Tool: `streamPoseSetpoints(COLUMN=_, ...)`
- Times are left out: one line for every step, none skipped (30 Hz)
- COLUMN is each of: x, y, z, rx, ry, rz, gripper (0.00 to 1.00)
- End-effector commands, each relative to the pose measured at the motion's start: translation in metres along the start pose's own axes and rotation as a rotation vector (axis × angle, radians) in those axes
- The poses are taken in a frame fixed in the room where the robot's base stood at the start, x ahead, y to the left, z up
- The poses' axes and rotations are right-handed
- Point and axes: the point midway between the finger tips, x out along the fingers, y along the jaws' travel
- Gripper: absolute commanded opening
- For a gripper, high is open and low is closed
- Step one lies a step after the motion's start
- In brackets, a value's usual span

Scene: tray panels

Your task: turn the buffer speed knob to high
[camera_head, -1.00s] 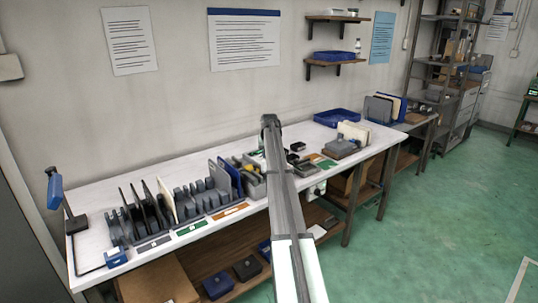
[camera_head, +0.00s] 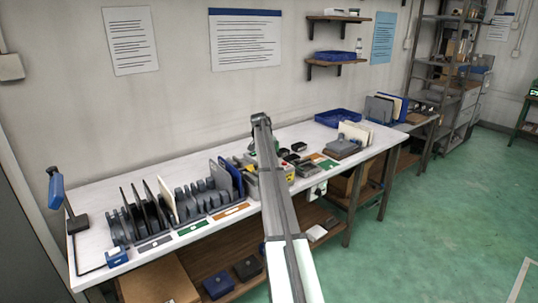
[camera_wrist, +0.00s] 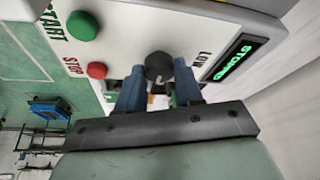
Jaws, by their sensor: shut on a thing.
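The buffer control panel (camera_wrist: 128,22) fills the top of the wrist view as a white face. The dark round speed knob (camera_wrist: 158,66) is on it, with the word LOW to its right. My gripper (camera_wrist: 158,86) has its two blue fingers on either side of the knob and is shut on it. No HIGH label shows in the wrist view. A green START button (camera_wrist: 83,26) and a red STOP button (camera_wrist: 97,70) are left of the knob. In the head view my arm hides the gripper and knob.
In the head view a white bench (camera_head: 100,193) carries a rack of upright panels (camera_head: 167,200) left of my arm. Small dark items and a blue tray (camera_head: 338,118) are to its right. A red and yellow item (camera_head: 287,167) is close beside my arm.

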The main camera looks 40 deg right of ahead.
Motion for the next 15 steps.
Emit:
streamPoseSetpoints(x=0.0001, y=0.0000, z=0.0013, rx=0.004, ry=-0.003, rz=0.002, gripper=0.05)
streamPoseSetpoints(x=0.0002, y=-0.0001, z=0.0013, rx=0.005, ry=-0.003, rz=0.002, gripper=0.05)
streamPoseSetpoints(x=0.0002, y=0.0000, z=0.0012, rx=0.006, ry=-0.003, rz=0.002, gripper=0.05)
streamPoseSetpoints(x=0.0002, y=0.0000, z=0.0012, rx=0.006, ry=-0.002, rz=0.003, gripper=0.05)
streamPoseSetpoints(x=0.0002, y=0.0000, z=0.0012, rx=0.006, ry=-0.002, rz=0.003, gripper=0.05)
streamPoseSetpoints(x=0.0002, y=0.0000, z=0.0012, rx=0.006, ry=-0.002, rz=0.002, gripper=0.05)
streamPoseSetpoints(x=0.0002, y=0.0000, z=0.0012, rx=0.006, ry=-0.002, rz=0.002, gripper=0.05)
streamPoseSetpoints(x=0.0002, y=0.0000, z=0.0012, rx=0.006, ry=-0.002, rz=0.002, gripper=0.05)
streamPoseSetpoints(x=0.0002, y=0.0000, z=0.0011, rx=0.006, ry=-0.002, rz=0.002, gripper=0.05)
streamPoseSetpoints(x=0.0002, y=0.0000, z=0.0011, rx=0.006, ry=-0.002, rz=0.002, gripper=0.05)
streamPoseSetpoints(x=0.0003, y=0.0000, z=0.0011, rx=0.006, ry=-0.002, rz=0.002, gripper=0.05)
streamPoseSetpoints(x=0.0003, y=-0.0001, z=0.0010, rx=0.006, ry=-0.002, rz=0.002, gripper=0.05)
streamPoseSetpoints(x=0.0003, y=-0.0001, z=0.0010, rx=0.006, ry=-0.002, rz=0.002, gripper=0.39)
streamPoseSetpoints(x=0.0003, y=-0.0001, z=0.0010, rx=0.006, ry=-0.002, rz=0.002, gripper=0.41)
streamPoseSetpoints(x=0.0002, y=-0.0001, z=0.0009, rx=0.005, ry=-0.002, rz=0.002, gripper=0.45)
